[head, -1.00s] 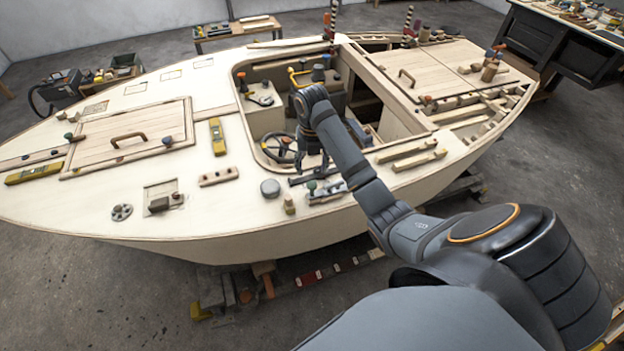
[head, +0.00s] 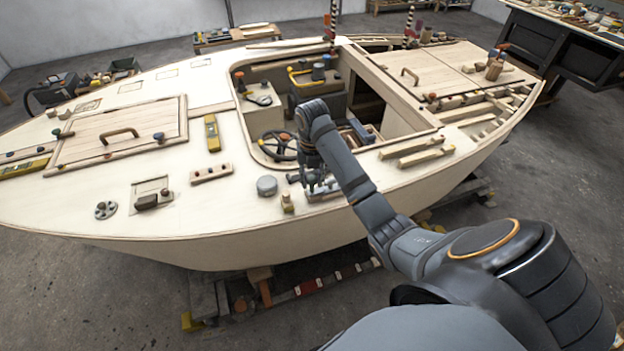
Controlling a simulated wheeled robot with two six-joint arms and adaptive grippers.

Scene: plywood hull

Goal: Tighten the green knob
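My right arm comes in from the lower right. Its gripper (head: 313,179) points down at the near side deck of the boat, beside the cockpit edge. It is over a small metal fitting (head: 326,190) on the deck. The green knob cannot be made out now; the gripper covers the spot on this fitting where a small green top showed earlier. The fingers are small and dark against the fitting, so I cannot tell whether they are open or touching the knob. My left gripper is not in view.
A steering wheel (head: 279,146) is in the cockpit just behind the gripper. Wooden strips (head: 418,152) lie to the right.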

